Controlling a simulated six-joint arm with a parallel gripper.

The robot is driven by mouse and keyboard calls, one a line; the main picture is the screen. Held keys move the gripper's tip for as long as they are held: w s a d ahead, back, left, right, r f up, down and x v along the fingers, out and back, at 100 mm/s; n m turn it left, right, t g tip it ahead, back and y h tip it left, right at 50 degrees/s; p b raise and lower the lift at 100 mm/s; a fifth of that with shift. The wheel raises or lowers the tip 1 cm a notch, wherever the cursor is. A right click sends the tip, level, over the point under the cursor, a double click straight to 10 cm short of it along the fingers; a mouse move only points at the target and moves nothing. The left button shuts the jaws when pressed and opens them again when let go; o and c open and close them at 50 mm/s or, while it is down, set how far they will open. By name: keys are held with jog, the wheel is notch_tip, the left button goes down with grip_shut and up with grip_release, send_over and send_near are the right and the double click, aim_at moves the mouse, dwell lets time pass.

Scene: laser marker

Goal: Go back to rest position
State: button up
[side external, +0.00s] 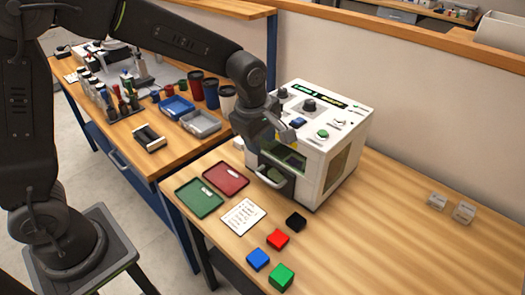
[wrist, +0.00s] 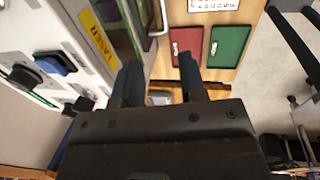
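My gripper (side external: 287,130) is beside the upper front edge of the white laser marker (side external: 345,140) in the side view. In the wrist view my gripper (wrist: 160,76) has its two dark fingers apart, with nothing between them. The laser marker (wrist: 45,30) fills the left of the wrist view, with its yellow label close to the left finger. Whether the door is fully shut is unclear.
A green tray (side external: 199,198), a red tray (side external: 226,179) and a paper sheet (side external: 243,216) lie before the marker. Black (side external: 296,221), red (side external: 278,239), blue (side external: 258,259) and green (side external: 281,277) blocks lie nearby. A second bench (side external: 160,165) holds cups and bins. The table's right side is mostly clear.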

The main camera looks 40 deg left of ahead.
jog(key=shift+r, duration=0.35)
jog(key=s+a+r+m+t, duration=0.1)
jog(key=s+a+r+m, duration=0.1)
jog(key=s+m, duration=0.4)
jog(key=s+a+r+m+t, duration=0.1)
jog(key=s+a+r+m, duration=0.1)
jog(key=s+r+m, duration=0.2)
jog(key=s+a+r+m+t, duration=0.1)
jog(key=s+a+r+m, duration=0.2)
jog(key=s+m, duration=0.5)
jog(key=s, duration=0.3)
jog(key=shift+t, duration=0.3)
